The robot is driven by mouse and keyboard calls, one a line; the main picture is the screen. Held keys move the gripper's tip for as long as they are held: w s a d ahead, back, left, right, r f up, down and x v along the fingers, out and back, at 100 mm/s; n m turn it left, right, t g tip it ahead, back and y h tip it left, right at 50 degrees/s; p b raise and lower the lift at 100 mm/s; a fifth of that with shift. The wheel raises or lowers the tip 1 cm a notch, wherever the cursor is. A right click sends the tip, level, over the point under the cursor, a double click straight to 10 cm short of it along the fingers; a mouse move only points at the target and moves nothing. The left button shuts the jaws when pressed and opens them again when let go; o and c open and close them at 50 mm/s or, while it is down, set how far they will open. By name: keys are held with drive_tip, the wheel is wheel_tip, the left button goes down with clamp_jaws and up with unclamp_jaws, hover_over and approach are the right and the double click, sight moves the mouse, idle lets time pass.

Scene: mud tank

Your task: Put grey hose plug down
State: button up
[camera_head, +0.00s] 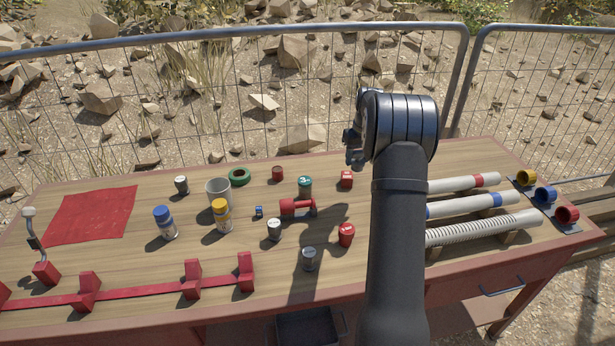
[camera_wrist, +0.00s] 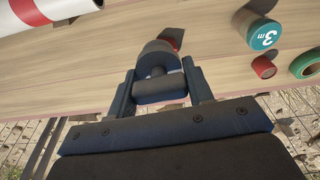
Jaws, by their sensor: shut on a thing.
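In the wrist view the grey hose plug (camera_wrist: 158,60), a round dark-grey piece with a narrower stem, is between the two fingers. My gripper (camera_wrist: 160,80) is shut on it and holds it above the wooden table. In the head view my gripper (camera_head: 355,140) shows as a dark shape beside the wrist at the table's far side, and the held plug cannot be made out there. Other small grey-topped pieces stand on the table: one at the back left (camera_head: 181,185), one in the middle (camera_head: 274,230) and one at the front (camera_head: 309,259).
Pipes (camera_head: 464,184) lie at right. A red cloth (camera_head: 92,215) lies left. A wire fence (camera_head: 240,90) stands behind.

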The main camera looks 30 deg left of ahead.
drive_tip(key=shift+m, duration=0.6)
drive_tip(key=a+f, duration=0.2)
drive_tip(key=a, duration=0.4)
drive_tip(key=a+f, duration=0.3)
drive_tip(key=a, duration=0.4)
drive_tip(key=a+f, duration=0.2)
drive_tip(key=a, duration=0.5)
drive_tip(key=shift+a+f, duration=0.15)
drive_tip(key=shift+f, duration=0.05)
drive_tip(key=shift+s+f, duration=0.1)
drive_tip(key=shift+f, duration=1.9)
drive_tip(key=shift+f, duration=0.15)
drive_tip(key=o, duration=1)
